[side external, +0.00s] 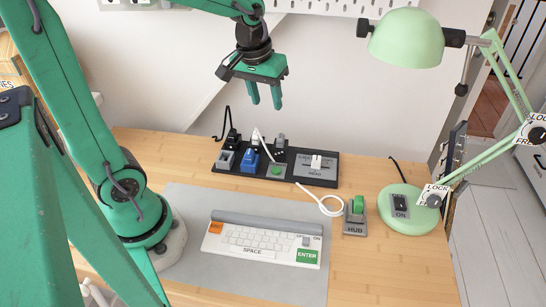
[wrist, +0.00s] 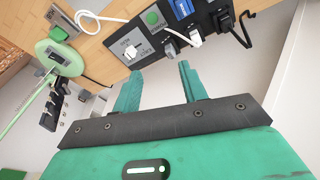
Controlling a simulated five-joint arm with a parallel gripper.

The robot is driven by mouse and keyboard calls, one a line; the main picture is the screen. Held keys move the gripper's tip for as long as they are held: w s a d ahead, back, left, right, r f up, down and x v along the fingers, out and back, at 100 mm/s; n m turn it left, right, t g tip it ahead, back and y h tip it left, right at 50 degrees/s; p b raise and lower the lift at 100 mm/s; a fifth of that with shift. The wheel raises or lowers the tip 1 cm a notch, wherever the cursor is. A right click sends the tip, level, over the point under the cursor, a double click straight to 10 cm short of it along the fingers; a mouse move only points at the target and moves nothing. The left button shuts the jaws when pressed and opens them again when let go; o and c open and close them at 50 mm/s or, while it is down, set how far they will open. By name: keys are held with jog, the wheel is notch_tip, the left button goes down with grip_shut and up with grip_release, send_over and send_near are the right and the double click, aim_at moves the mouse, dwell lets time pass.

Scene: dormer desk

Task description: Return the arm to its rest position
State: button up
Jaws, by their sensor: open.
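My gripper (side external: 264,95) hangs from my green arm high above the back of the desk, in front of the pale wall. Its two green fingers point down and stand apart, with nothing between them. In the wrist view my gripper (wrist: 157,88) shows the same two spread fingers, also empty. The fingertips are above and apart from the black power strip (side external: 294,153), which lies below at the desk's back edge. My arm's round base sits at the left of the desk.
A keyboard (side external: 262,243) lies on a grey mat (side external: 190,205). A green lamp (side external: 408,207) stands at the right, its shade (side external: 406,37) high up. A hub (side external: 355,216) with a white cable (side external: 300,186) sits between. Bare wood shows at the front right.

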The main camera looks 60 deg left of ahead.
jog(key=s+d+r+m+t, duration=0.1)
jog(key=s+m, duration=0.1)
jog(key=s, duration=0.4)
jog(key=s+d+r+m+t, duration=0.2)
jog(key=s+m, duration=0.1)
jog(key=s, duration=0.3)
jog(key=shift+d+r, duration=0.3)
